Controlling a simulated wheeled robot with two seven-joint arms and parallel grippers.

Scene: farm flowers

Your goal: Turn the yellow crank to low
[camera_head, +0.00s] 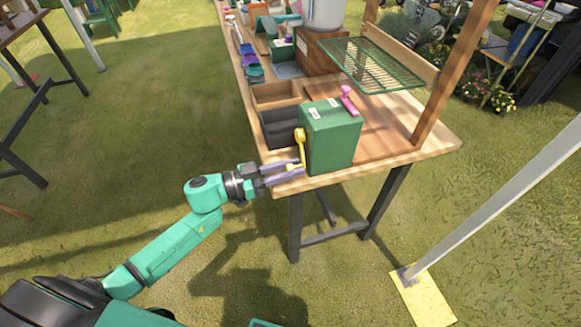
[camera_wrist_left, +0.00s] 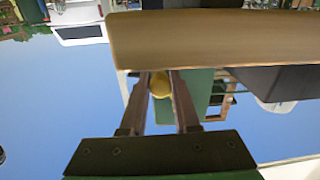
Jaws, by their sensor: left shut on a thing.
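The yellow crank (camera_head: 300,136) is on the left side of a green box (camera_head: 335,145) that stands at the near edge of the wooden table. Its arm hangs downward from the hub, with the handle end low. My left gripper (camera_head: 294,168) reaches in from the left and is shut on the crank's handle end. In the left wrist view, the round yellow handle end (camera_wrist_left: 160,86) sits between the two fingers of my left gripper (camera_wrist_left: 161,82), with the green box behind it (camera_wrist_left: 190,98). My right gripper is not in view.
A wooden and dark tray (camera_head: 277,95), a green wire rack (camera_head: 378,66) and a wooden post (camera_head: 455,75) are close by. The table edge (camera_head: 325,181) lies just by my left gripper. Grass left of the table is open.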

